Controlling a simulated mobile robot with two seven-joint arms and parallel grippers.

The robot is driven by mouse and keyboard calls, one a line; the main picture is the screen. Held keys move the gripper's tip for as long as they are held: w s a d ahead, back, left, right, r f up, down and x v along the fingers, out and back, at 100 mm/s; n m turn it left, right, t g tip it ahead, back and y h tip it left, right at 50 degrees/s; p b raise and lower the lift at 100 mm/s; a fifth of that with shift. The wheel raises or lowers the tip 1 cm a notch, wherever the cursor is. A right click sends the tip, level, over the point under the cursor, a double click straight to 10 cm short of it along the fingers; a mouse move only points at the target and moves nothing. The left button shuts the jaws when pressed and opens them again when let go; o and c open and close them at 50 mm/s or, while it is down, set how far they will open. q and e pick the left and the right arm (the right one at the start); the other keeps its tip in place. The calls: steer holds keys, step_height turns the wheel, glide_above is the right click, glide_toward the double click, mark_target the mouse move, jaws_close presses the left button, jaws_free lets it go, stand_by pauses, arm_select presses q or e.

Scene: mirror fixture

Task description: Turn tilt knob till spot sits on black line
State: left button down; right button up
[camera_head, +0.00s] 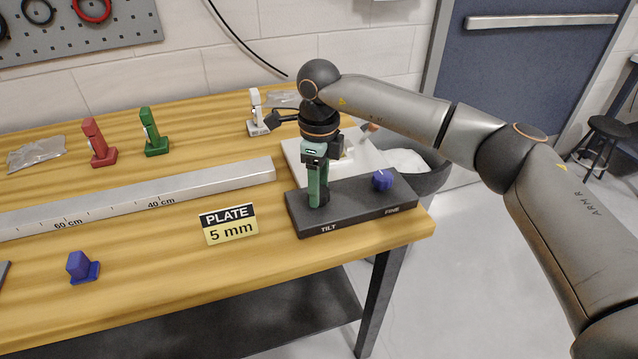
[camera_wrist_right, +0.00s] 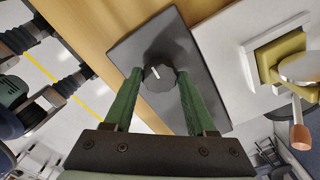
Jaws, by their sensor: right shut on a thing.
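A dark control box (camera_head: 350,203) sits at the table's right end, its front lettered TILT and FINE. My right gripper (camera_head: 318,203) points down over the TILT side, and its green fingers hide the knob there. In the right wrist view the fingers are closed on the sides of the dark tilt knob (camera_wrist_right: 158,78), whose white pointer mark shows on top. A blue knob (camera_head: 382,181) stands on the FINE side. I cannot make out the light spot or the black line. My left gripper is not in view.
A metal rail with a centimetre scale (camera_head: 150,196) runs left of the box. A "PLATE 5 mm" sign (camera_head: 229,226) stands in front of it. Red (camera_head: 98,142), green (camera_head: 152,132) and white (camera_head: 257,112) mounts stand behind; a blue block (camera_head: 82,267) stands front left.

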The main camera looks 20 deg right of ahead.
steer(key=n, duration=0.6)
steer(key=shift+n, duration=0.3)
stand_by(0.4)
steer(key=o, duration=1.4)
steer(key=shift+c, duration=0.2)
step_height(320, 180, up, 13)
steer(key=shift+f, duration=0.2)
